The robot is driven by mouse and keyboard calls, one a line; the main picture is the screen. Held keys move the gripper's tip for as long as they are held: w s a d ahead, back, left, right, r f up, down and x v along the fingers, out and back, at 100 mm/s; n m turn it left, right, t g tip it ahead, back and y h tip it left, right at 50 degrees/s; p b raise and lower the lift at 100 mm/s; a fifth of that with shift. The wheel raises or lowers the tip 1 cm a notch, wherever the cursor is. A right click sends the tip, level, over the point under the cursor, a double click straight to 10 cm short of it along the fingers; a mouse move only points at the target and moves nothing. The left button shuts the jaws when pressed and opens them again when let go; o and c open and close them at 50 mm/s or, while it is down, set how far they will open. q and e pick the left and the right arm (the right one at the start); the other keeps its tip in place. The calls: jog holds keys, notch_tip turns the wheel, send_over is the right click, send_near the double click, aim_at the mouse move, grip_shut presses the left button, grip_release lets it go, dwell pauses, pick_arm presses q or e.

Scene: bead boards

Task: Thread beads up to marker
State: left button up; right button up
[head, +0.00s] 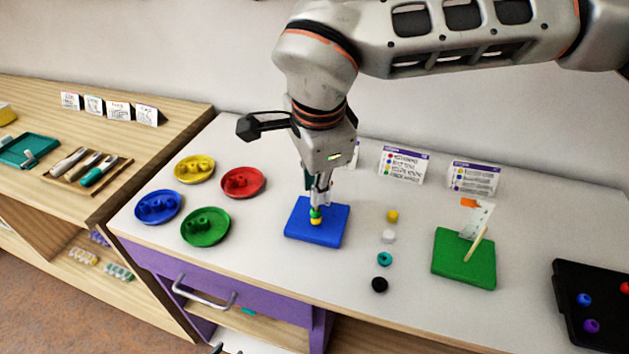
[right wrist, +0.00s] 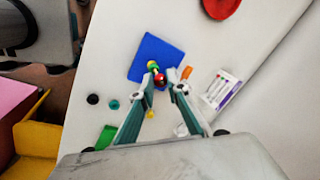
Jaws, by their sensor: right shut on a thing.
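My right gripper (head: 320,200) points down over the blue board (head: 299,238). In the right wrist view its fingertips (right wrist: 161,84) are shut on a red bead (right wrist: 160,82). A green bead (head: 316,211) and a yellow bead (head: 316,221) sit stacked over the blue board, just below the fingertips. The peg is hidden by beads and fingers, so I cannot tell whether the red bead is around it. An orange marker (right wrist: 187,72) shows beside the gripper. My left gripper is not in view.
Yellow (head: 194,180), red (head: 228,191), blue (head: 143,220) and green (head: 188,240) bead dishes stand left. Loose yellow (head: 392,216), white (head: 388,237), teal (head: 384,259) and black (head: 379,284) beads lie between the boards. A black tray (head: 575,275) is at right; cards stand behind.

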jog(key=o, duration=0.8)
jog(key=shift+o, duration=0.2)
jog(key=v, duration=1.2)
